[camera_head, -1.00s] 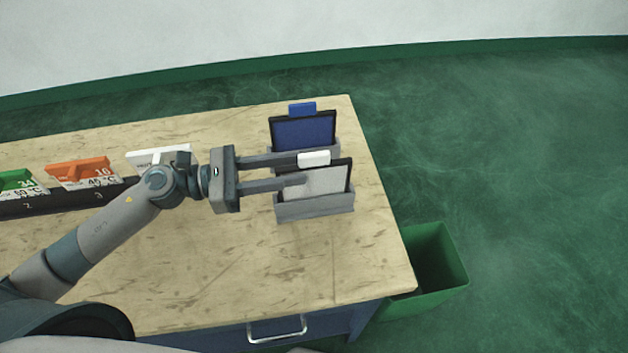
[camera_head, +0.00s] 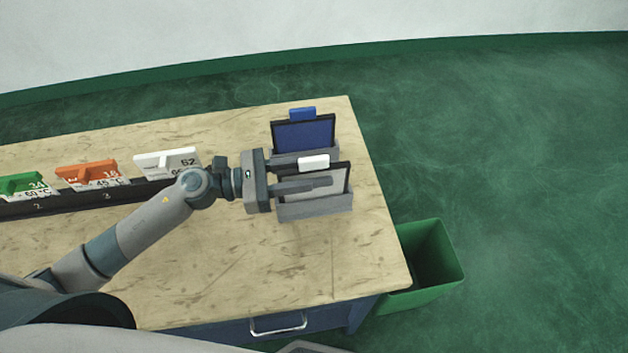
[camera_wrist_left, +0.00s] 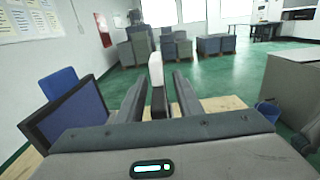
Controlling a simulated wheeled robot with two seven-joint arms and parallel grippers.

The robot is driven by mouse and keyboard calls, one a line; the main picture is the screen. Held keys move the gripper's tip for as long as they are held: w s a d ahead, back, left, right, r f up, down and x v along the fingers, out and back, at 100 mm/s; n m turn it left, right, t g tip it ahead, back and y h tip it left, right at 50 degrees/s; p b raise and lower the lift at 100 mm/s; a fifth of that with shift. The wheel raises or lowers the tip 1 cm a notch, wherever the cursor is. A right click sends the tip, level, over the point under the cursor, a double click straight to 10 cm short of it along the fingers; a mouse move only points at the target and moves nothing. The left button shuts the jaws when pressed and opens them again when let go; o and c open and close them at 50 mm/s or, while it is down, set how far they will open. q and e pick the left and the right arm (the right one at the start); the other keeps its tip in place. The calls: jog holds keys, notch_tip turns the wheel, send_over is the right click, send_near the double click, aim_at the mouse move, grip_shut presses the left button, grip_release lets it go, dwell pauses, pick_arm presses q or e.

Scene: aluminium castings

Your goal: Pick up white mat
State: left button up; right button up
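The white mat (camera_head: 338,178) is a pale panel in a dark frame with a white tab (camera_head: 313,162) on top. It stands upright in the front slot of a grey holder (camera_head: 318,207). My left gripper (camera_head: 320,173) is open, with one finger in front of the mat and the other behind it. In the left wrist view the white tab (camera_wrist_left: 156,72) stands between the two spread fingers, with gaps visible beside it. The near finger covers part of the panel. My right gripper is not in view.
A blue mat (camera_head: 303,135) stands upright in the slot behind. A black rack (camera_head: 120,192) on the left holds green, orange and white numbered pieces. The wooden table (camera_head: 260,270) is clear in front. A green bin (camera_head: 440,275) stands off its right edge.

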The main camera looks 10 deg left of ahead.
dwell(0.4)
pick_arm(q)
grip_shut()
jog(key=shift+r, duration=5)
